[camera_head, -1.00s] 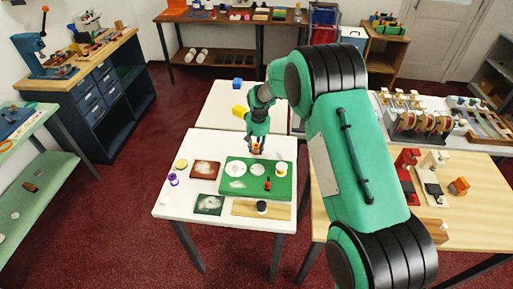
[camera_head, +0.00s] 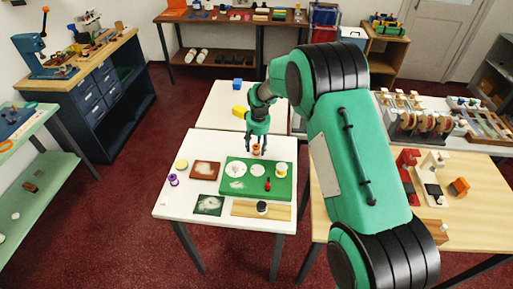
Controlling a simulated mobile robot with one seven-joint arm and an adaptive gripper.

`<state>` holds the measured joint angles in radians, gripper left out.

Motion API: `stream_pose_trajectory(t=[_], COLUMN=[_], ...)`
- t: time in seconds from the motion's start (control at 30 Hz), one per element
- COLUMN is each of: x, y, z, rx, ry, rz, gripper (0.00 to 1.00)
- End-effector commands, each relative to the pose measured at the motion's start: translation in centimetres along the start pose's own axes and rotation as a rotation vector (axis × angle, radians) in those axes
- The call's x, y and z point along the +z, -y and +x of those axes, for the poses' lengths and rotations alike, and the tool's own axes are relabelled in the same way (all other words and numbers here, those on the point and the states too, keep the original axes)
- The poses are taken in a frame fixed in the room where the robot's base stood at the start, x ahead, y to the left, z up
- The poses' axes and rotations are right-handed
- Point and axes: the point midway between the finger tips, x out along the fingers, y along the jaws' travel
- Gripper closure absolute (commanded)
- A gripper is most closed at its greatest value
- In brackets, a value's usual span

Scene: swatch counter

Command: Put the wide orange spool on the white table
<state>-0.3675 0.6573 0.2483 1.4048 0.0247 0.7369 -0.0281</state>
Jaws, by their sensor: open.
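The orange spool (camera_head: 256,151) stands upright on the white table (camera_head: 208,146), by the back edge of the green mat (camera_head: 238,190). Whether its base touches the mat is too small to tell. My gripper (camera_head: 256,149) points down just above and around the spool, with its fingers apart on either side. The fingers look open, and I cannot see them pressing on the spool.
On the white table are a purple spool (camera_head: 173,180), a yellow disc (camera_head: 182,164), brown and dark green squares, and a wooden strip (camera_head: 242,209) with a black-topped piece. The mat holds white discs, a yellow-and-white spool (camera_head: 281,170) and a red piece (camera_head: 268,184).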

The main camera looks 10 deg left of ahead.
Motion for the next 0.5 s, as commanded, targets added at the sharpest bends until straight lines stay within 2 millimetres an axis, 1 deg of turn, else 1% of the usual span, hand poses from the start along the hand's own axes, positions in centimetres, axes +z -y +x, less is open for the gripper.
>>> stream_pose_trajectory(t=[0.03, 0.17, 0.5], x=[-0.1, -0.1, -0.1], y=[0.0, 0.0, 0.0], z=[-0.8, -2.6, -8.2], rx=[0.000, 0.000, 0.000], ry=[-0.002, -0.003, -0.003], rz=[0.000, 0.000, 0.000], gripper=[0.50, 0.50, 0.50])
